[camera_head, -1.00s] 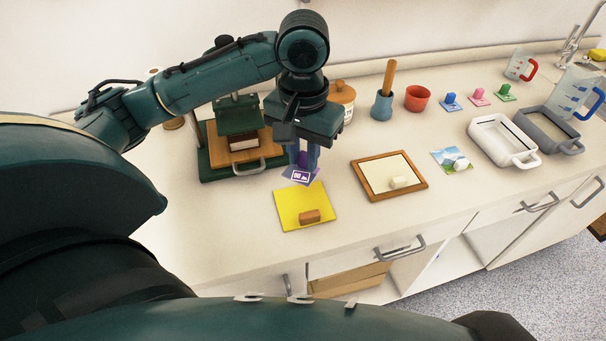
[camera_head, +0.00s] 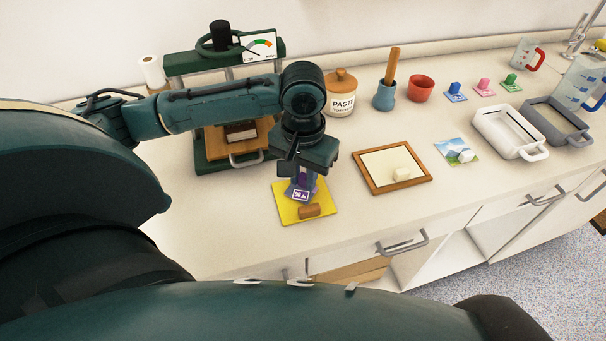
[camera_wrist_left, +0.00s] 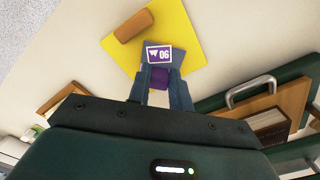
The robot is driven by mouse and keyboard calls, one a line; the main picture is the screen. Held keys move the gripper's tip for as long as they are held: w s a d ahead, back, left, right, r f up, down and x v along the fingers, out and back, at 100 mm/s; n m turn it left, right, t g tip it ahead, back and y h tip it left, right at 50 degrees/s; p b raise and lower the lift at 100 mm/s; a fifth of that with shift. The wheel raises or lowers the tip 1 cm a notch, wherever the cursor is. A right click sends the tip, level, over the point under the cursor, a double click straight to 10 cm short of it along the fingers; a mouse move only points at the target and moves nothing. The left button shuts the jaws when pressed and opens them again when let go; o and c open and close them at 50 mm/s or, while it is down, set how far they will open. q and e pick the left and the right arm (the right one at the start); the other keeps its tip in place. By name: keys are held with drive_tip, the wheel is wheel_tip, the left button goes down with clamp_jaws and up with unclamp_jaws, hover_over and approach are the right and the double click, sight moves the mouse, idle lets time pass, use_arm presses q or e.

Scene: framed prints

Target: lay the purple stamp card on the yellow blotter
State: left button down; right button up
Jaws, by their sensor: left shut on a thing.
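The purple stamp card (camera_head: 300,194), with a white-framed print and a purple grip, is in my left gripper (camera_head: 304,182). The gripper points down and its fingers are shut on the purple grip. The card is over the yellow blotter (camera_head: 327,193); I cannot tell whether it touches it. A brown block (camera_head: 309,211) lies on the blotter's near part, close to the card. In the left wrist view the card (camera_wrist_left: 158,54) overlaps the yellow blotter (camera_wrist_left: 185,30), beside the brown block (camera_wrist_left: 133,25). My right gripper is not in view.
A green press (camera_head: 205,160) with a wooden drawer stands behind to the left. A wood-framed board (camera_head: 385,165) with a pale block lies to the right. A paste jar (camera_head: 341,98), a blue pot (camera_head: 384,97) and a red cup (camera_head: 421,90) stand behind. Counter between blotter and board is clear.

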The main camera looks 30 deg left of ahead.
sight(303, 178)
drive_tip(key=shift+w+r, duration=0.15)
use_arm(q)
drive_tip(key=c, duration=1.3)
unclamp_jaws()
wheel_tip(303, 178, up, 12)
drive_tip(key=shift+r+p, duration=0.1)
drive_tip(key=shift+p, duration=0.85)
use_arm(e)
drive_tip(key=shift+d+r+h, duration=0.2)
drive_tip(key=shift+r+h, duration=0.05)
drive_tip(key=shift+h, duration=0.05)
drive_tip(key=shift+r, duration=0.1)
